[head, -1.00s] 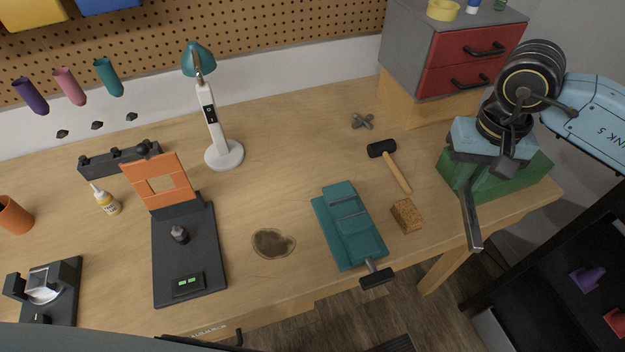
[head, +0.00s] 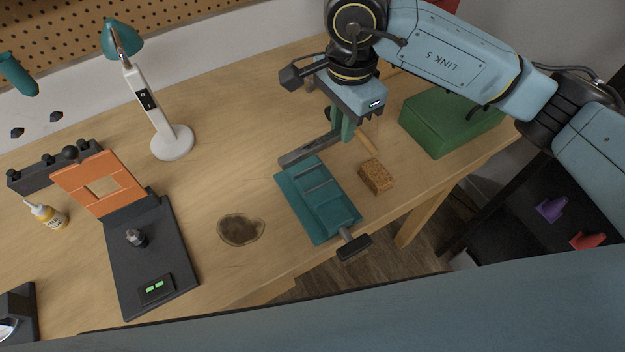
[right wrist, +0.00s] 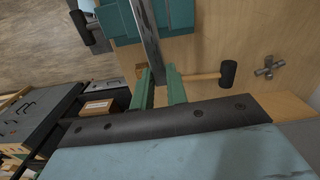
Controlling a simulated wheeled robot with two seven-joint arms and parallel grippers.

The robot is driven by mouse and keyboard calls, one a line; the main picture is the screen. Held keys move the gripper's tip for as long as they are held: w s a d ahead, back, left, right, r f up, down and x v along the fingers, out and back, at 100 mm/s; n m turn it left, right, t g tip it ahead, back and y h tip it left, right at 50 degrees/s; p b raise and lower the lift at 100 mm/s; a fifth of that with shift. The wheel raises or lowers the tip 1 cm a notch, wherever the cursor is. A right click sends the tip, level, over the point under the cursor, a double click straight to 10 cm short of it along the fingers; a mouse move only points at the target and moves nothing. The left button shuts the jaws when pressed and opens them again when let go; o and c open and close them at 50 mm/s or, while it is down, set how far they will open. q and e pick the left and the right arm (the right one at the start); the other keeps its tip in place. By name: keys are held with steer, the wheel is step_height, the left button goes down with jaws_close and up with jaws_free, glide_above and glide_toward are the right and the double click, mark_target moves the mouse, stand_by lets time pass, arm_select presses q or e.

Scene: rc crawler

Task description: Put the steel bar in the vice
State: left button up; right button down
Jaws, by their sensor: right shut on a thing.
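The grey steel bar (head: 308,150) is held near one end by my right gripper (head: 345,125), shut on it between green fingers. The bar points left, its free end at the far edge of the teal vice (head: 322,205); I cannot tell how high above the vice it is. In the right wrist view the bar (right wrist: 148,42) runs up from between the fingers (right wrist: 160,88) and crosses in front of the vice (right wrist: 118,22). The vice lies on the bench with its dark handle toward the front edge. My left gripper is not in view.
A green box (head: 450,125) stands further right. The hammer is partly hidden by my arm in the head view; its head shows in the right wrist view (right wrist: 228,73). A lamp (head: 172,142) stands left, with clear bench between.

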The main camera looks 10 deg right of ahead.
steer(key=shift+a+f, duration=0.15)
steer(key=shift+f, duration=0.05)
steer(key=shift+m, duration=0.3)
step_height(320, 180, down, 10)
steer(key=shift+r+p, duration=0.15)
steer(key=shift+p, duration=0.2)
steer(key=c, duration=1.4)
jaws_free()
step_height(320, 180, up, 12)
steer(key=shift+r+b, duration=0.1)
steer(key=shift+b, duration=0.4)
